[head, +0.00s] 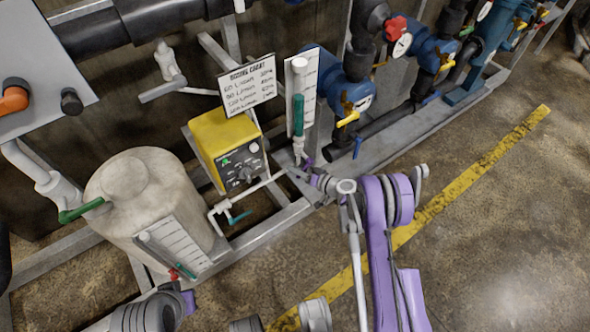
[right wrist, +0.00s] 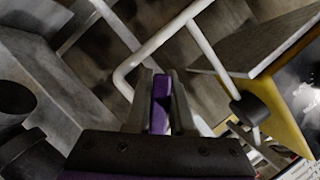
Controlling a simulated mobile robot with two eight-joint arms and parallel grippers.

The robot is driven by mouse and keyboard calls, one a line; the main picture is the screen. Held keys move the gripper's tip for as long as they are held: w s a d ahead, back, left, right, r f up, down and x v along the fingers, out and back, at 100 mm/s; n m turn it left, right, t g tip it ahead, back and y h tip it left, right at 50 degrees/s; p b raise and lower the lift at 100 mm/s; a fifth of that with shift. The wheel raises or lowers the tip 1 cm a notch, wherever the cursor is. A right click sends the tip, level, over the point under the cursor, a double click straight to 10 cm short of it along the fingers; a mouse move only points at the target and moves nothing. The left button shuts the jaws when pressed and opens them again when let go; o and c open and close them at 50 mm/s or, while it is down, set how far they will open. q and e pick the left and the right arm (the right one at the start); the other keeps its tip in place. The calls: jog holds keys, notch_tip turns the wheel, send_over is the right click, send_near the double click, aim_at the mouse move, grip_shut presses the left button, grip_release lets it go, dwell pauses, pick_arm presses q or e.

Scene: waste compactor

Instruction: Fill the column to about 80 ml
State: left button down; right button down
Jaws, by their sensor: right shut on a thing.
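The calibration column (head: 299,75) is a clear upright tube in front of a white scale board. Green liquid (head: 298,115) fills its lower part; the scale figures are too small to read. My right gripper (head: 306,170) is at the foot of the column, shut on a small purple valve handle (head: 309,162). In the right wrist view, a purple piece (right wrist: 160,103) shows between the fingers of the gripper. My left arm shows at the bottom left, but its fingers cannot be made out.
A yellow dosing pump (head: 222,140) with a dial stands left of the column under a dosing chart (head: 247,85). A white tank (head: 140,195) stands further left. Blue pipework with gauges (head: 350,90) is on the right. The floor in front is open, with a yellow line (head: 480,170).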

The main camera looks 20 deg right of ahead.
jog(key=c, duration=0.8)
grip_release()
jog(key=p+v, duration=0.1)
jog(key=v, duration=1)
jog(key=shift+w, duration=0.1)
